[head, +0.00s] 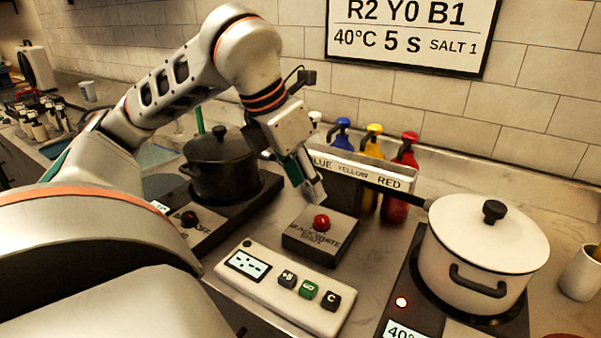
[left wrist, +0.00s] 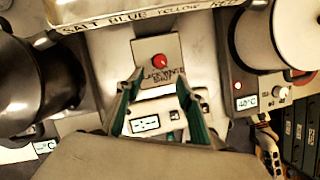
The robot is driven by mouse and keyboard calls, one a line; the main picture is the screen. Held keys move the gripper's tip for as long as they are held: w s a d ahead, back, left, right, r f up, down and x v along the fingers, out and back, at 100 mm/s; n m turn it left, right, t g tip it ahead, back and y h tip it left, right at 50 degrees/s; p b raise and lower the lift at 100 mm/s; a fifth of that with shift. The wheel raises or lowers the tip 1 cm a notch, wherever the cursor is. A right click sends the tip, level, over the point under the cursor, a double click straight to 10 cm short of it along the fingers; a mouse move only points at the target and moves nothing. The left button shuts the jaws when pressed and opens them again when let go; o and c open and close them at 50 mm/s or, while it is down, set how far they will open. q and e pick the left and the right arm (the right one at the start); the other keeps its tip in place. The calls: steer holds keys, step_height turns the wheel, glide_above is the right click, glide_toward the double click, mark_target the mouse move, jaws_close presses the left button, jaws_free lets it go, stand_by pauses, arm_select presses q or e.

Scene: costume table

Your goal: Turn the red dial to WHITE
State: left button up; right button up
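The red dial (head: 321,222) is a round knob on top of a low dark box (head: 318,243) with BLACK and WHITE lettering and a further line too small to read. It also shows in the left wrist view (left wrist: 159,60). Which word the dial points to cannot be told. My left gripper (head: 313,190) hangs just above and behind the dial in the head view, apart from it. In the left wrist view its green-sided fingers (left wrist: 155,90) are spread, with nothing between them but the view of the box. My right gripper does not show.
A keypad panel (head: 255,288) lies in front of the dial box. A white lidded pot (head: 480,240) stands on a hot plate at right, and a black pot (head: 218,165) at left. Behind are a labelled rack (head: 355,175) and coloured pump bottles, the red one (head: 402,178) nearest.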

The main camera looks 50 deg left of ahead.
arm_select(q)
steer(key=shift+v, duration=1.1)
